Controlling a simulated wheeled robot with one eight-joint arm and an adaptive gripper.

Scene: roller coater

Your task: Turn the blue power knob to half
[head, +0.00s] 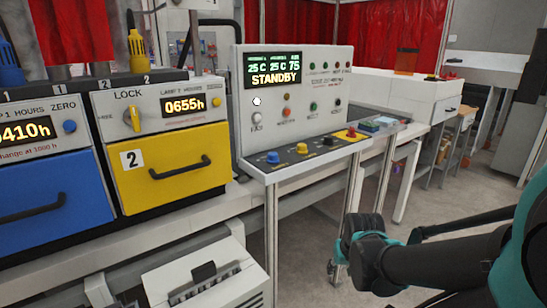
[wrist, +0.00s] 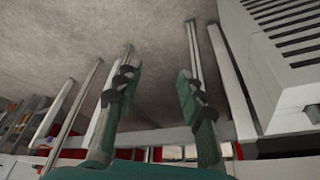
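A round blue knob (head: 273,157) sits at the left end of the control console's sloping front shelf (head: 300,169), left of a yellow knob (head: 302,148). Its label and pointer are too small to read. Another blue knob (head: 69,126) is on the left panel, beside the word ZERO. My gripper (wrist: 158,76) shows in the wrist view with two green and dark fingers apart and nothing between them. In the head view my arm is low at the right, well away from the blue knob; the fingers cannot be made out there. No knob shows in the wrist view.
The console display (head: 272,69) reads STANDBY. A black knob (head: 328,141) and a red button on yellow (head: 351,133) are farther right on the shelf. A yellow drawer (head: 170,172) stands left. A white vented box (head: 208,275) is below. Metal legs support the shelf.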

